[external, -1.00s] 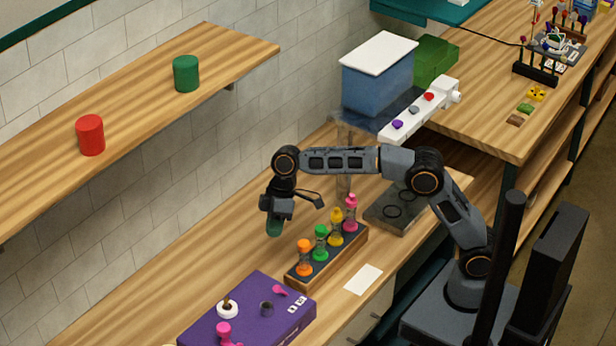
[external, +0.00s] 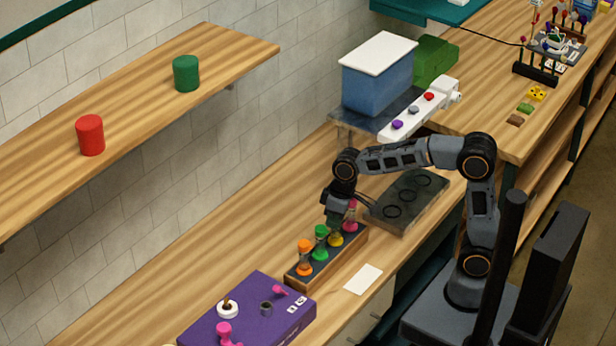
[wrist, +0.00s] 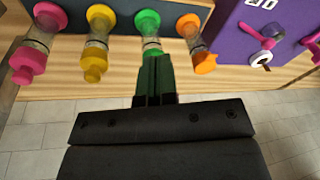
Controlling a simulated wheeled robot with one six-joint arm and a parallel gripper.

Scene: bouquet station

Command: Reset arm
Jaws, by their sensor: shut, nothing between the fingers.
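My arm is bent, with the elbow raised above my base.
A wooden rack (external: 307,273) holds orange (external: 304,244), green (external: 321,231), yellow (external: 337,240) and pink (external: 351,222) vials. A purple box (external: 250,305) stands nearer, a dark tray with rings (external: 425,205) beyond. A white card (external: 363,279) lies beside the rack. The counter along the wall is clear.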

